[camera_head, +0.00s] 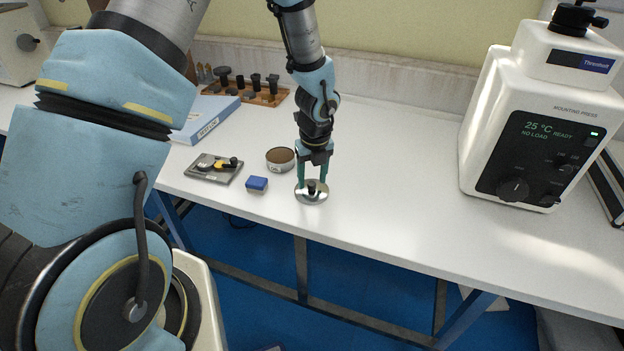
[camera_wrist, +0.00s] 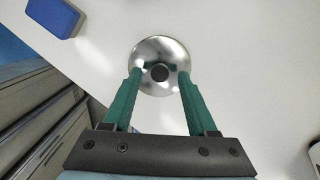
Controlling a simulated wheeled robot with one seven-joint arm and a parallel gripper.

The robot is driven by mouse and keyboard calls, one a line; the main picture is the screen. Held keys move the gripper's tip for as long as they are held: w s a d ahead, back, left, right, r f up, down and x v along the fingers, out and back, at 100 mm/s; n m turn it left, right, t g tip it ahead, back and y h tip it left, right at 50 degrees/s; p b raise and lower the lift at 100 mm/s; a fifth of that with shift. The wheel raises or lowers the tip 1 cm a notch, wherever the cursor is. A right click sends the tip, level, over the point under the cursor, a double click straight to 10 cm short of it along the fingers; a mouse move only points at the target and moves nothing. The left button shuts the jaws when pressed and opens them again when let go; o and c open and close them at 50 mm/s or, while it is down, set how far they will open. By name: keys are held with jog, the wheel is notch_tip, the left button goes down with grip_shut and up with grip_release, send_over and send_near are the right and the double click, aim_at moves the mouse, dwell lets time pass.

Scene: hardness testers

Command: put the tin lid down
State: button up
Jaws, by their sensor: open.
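The tin lid (camera_head: 318,198) is a shiny round metal disc with a dark knob in its middle. It appears to lie flat on the white bench near the front edge. In the wrist view the lid (camera_wrist: 160,48) shows whole, with its dark knob between my fingertips. My gripper (camera_head: 313,184) points down over the lid, its two green fingers apart on either side of the knob. In the wrist view there is a gap between the knob and each finger of my gripper (camera_wrist: 160,76). An open round tin (camera_head: 280,159) with brown contents stands behind and left of the lid.
A blue block (camera_head: 257,184) lies left of the lid, and a grey tray (camera_head: 214,168) with small tools is farther left. A wooden rack (camera_head: 262,96) and a blue binder (camera_head: 207,119) stand behind. The mounting press (camera_head: 540,125) is at right. The bench between lid and press is clear.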

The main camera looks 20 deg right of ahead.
aim_at(314, 194)
notch_tip(314, 194, up, 11)
jog(key=s, duration=0.1)
jog(key=shift+s+b, duration=0.15)
jog(key=shift+b, duration=0.2)
jog(key=s+a+r+n, duration=0.1)
jog(key=a+r+n, duration=0.2)
jog(key=a+n, duration=1.2)
jog(key=s+a+r+n, duration=0.1)
jog(key=a+r+n, duration=0.3)
jog(key=a+n, duration=1.1)
jog(key=n, duration=0.5)
jog(key=shift+s, duration=0.2)
